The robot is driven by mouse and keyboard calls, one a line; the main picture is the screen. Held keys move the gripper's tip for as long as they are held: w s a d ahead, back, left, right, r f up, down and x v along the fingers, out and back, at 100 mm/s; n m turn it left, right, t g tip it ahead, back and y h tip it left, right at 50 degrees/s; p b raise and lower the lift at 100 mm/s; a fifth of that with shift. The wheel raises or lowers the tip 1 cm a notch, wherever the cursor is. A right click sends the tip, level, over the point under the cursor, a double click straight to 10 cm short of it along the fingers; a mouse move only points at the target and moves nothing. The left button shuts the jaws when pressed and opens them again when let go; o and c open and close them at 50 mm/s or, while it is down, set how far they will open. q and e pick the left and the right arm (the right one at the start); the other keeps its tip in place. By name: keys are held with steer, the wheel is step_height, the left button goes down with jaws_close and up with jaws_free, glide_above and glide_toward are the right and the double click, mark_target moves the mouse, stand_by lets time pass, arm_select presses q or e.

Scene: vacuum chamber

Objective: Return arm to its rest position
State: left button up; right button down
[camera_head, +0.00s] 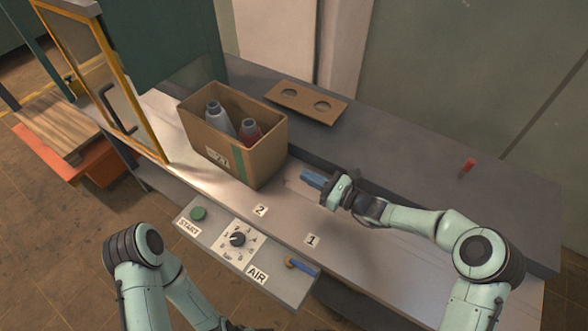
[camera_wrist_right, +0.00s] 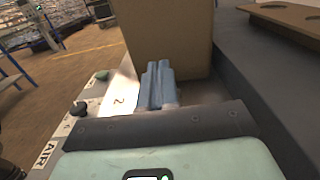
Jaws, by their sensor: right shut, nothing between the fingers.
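My right arm reaches in from the right in the head view. Its right gripper (camera_head: 312,179) is over the grey bench top (camera_head: 400,265), just right of the cardboard box (camera_head: 257,164). The blue fingers are shut together with nothing between them. In the wrist view the right gripper (camera_wrist_right: 158,72) points toward the brown box wall (camera_wrist_right: 165,35); whether it touches the box cannot be told. My left arm (camera_head: 135,255) is folded at the lower left of the head view. Its gripper does not show.
A cardboard holder with two holes (camera_head: 306,105) lies behind. A small red item (camera_head: 467,166) stands at right. A control panel (camera_head: 215,238) runs along the front. A yellow-framed door (camera_head: 140,138) stands at left.

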steer(key=v, duration=0.3)
steer(key=shift+r, duration=0.1)
